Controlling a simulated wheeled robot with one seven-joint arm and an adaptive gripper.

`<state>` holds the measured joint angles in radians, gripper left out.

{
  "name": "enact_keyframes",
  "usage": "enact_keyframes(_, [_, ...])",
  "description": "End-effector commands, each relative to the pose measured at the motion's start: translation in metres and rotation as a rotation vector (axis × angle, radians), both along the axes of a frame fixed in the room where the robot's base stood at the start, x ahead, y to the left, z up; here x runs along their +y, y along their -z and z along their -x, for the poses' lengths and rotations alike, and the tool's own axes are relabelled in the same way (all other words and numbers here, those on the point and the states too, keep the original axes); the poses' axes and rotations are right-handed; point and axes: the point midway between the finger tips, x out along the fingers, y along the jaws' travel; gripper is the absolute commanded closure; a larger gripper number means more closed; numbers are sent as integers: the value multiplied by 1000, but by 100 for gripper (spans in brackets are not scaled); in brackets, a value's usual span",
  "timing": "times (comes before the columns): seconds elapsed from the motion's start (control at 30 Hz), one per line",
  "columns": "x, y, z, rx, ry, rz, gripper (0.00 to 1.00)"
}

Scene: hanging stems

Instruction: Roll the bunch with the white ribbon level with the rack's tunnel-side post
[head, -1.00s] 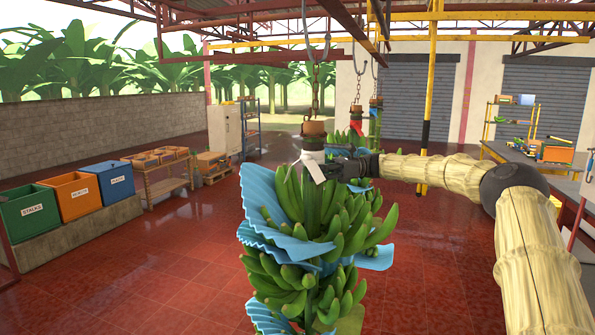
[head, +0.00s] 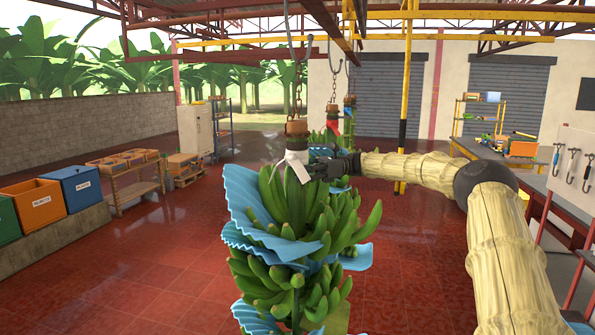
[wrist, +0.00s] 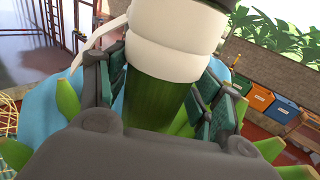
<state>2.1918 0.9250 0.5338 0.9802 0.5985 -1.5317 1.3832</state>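The bunch with the white ribbon (head: 290,215) hangs upright from a chain and hook in the middle of the head view, with blue sheets between its hands of green bananas. The white ribbon (head: 298,160) wraps its stem top and fills the upper wrist view (wrist: 175,45). My gripper (head: 320,168) is at the stem just below the ribbon. In the wrist view its padded fingers (wrist: 158,105) lie on both sides of the green stem and appear closed on it. Several racks are in view; I cannot tell which has the tunnel-side post.
A bunch with a red ribbon (head: 333,125) hangs behind, close to the held one. A wooden rack (head: 125,190) and bins (head: 75,187) stand left. A yellow-post rack (head: 460,115) stands right. Red floor (head: 165,260) is clear.

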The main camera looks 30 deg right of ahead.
Motion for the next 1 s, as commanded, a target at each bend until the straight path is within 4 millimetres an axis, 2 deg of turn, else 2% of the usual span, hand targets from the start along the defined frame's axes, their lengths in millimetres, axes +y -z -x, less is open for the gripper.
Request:
enact_keyframes(0.33, [1, -3, 0, -3, -1, 0, 28])
enact_keyframes(0.47, [-6, -3, 2, -3, 0, 0, 28])
enact_keyframes(1.0, [-96, 0, 21, -2, 1, -1, 28])
